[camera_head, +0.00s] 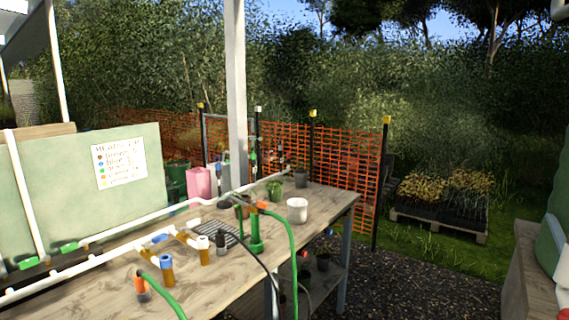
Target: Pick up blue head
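A short upright piece with a blue top (166,262) and an amber-brown lower part stands on the wooden bench at the front. A second blue piece (159,238) sits just behind it, at or on a white pipe fitting; I cannot tell which of the two is the blue head. Neither of my grippers shows in the head view.
Gravel lies at right.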

